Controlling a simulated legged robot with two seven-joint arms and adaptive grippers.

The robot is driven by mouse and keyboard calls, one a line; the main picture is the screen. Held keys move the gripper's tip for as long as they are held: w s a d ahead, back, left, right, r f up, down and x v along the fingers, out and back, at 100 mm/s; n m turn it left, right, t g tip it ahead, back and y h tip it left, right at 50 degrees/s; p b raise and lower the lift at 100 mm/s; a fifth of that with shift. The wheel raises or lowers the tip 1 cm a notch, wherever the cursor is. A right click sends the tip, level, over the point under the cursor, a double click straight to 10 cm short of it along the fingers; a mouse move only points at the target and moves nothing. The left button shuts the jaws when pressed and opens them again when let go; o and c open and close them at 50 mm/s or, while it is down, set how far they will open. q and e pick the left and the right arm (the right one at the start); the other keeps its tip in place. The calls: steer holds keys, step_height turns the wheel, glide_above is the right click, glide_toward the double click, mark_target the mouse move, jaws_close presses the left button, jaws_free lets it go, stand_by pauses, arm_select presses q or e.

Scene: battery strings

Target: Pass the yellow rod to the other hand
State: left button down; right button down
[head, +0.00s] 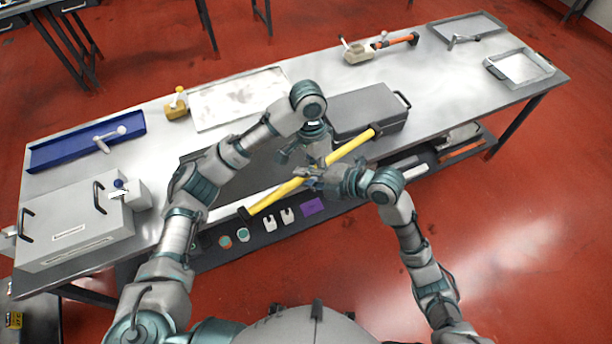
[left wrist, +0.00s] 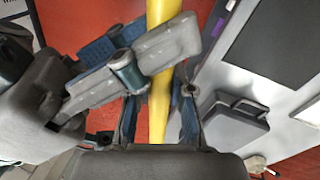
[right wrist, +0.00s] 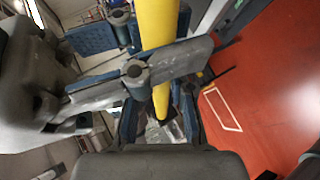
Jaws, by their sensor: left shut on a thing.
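The yellow rod (head: 348,147) with dark ends is held aslant above the front edge of the table, its right end higher in the head view. My left gripper (head: 318,157) reaches down from above and is shut on the rod near its middle. My right gripper (head: 318,177) is at the rod just beside it, close to the left one. In the right wrist view the rod (right wrist: 157,30) runs between the right fingers (right wrist: 158,118); whether they press on it is unclear. The rod (left wrist: 158,105) also runs between the left fingers in the left wrist view.
A grey case (head: 366,110) lies on the table behind the rod. A grey box with handles (head: 75,228), a blue tray (head: 60,152) and a white tray (head: 240,100) stand on the left half. A lower shelf (head: 215,262) holds small items. Red floor in front is clear.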

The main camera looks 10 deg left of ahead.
arm_select(q)
steer(key=c, duration=1)
jaws_free()
steer(key=shift+r, duration=0.1)
steer(key=shift+o, duration=0.2)
